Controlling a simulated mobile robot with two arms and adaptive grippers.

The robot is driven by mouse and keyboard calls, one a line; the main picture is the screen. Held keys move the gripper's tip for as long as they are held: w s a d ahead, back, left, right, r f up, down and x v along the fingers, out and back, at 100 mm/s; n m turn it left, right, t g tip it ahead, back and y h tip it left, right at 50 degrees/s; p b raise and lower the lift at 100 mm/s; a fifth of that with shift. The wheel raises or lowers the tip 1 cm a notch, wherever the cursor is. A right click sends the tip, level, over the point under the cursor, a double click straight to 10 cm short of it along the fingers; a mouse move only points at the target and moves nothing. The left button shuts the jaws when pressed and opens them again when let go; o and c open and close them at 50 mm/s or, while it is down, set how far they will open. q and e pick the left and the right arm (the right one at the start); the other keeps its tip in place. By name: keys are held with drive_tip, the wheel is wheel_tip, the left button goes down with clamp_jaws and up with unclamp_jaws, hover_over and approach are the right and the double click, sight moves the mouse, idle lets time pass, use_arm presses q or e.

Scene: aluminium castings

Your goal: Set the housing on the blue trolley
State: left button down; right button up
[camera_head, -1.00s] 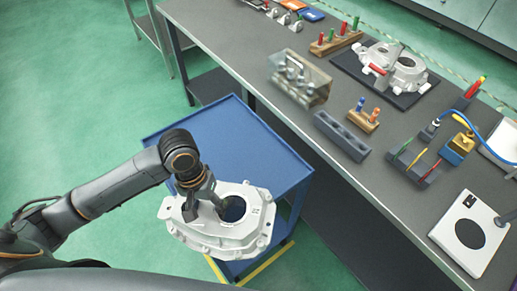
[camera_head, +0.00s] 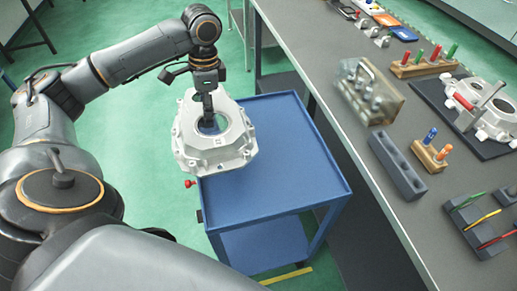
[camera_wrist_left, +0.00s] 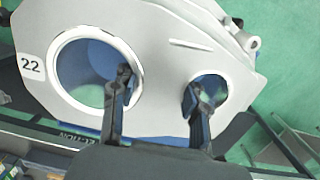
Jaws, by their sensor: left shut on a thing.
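The housing (camera_head: 240,128) is a pale cast metal part with large round openings, marked 22 in the left wrist view (camera_wrist_left: 150,50). My left gripper (camera_head: 208,122) is shut on it from above. In the left wrist view the fingers (camera_wrist_left: 157,92) reach into two neighbouring openings, with the metal between them. The blue trolley (camera_head: 280,175) has a flat, rimmed, empty-looking top. The housing overlaps the left part of that top in the head view and appears held above it; the exact gap is unclear. My right gripper is not in view.
A grey workbench (camera_head: 425,205) runs along the trolley's right side. It carries a clear box (camera_head: 368,92), a grey block with holes (camera_head: 397,165), wooden tool stands and another casting (camera_head: 488,98) on a dark mat. Green floor lies open to the left.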

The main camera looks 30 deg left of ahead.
use_arm(q)
drive_tip(key=shift+w+a+r, duration=0.15)
drive_tip(key=shift+r, duration=0.1)
drive_tip(key=shift+w, duration=0.3)
drive_tip(key=w+d+f, duration=0.1)
drive_tip(key=w, duration=0.1)
drive_tip(key=w+d+f+p, duration=0.1)
drive_tip(key=w+d, duration=0.1)
drive_tip(key=w+d+f, duration=0.1)
drive_tip(key=w+d, duration=0.1)
drive_tip(key=w, duration=0.1)
drive_tip(key=shift+f, duration=0.3)
drive_tip(key=w+f, duration=0.1)
drive_tip(key=f, duration=0.1)
drive_tip(key=w+d+f, duration=0.1)
drive_tip(key=f, duration=0.1)
drive_tip(key=w+d+f, duration=0.1)
drive_tip(key=w+f, duration=0.1)
drive_tip(key=shift+d+p, duration=0.25)
drive_tip(key=shift+p, duration=0.15)
drive_tip(key=shift+f+p, duration=0.35)
drive_tip(key=shift+f, duration=1.25)
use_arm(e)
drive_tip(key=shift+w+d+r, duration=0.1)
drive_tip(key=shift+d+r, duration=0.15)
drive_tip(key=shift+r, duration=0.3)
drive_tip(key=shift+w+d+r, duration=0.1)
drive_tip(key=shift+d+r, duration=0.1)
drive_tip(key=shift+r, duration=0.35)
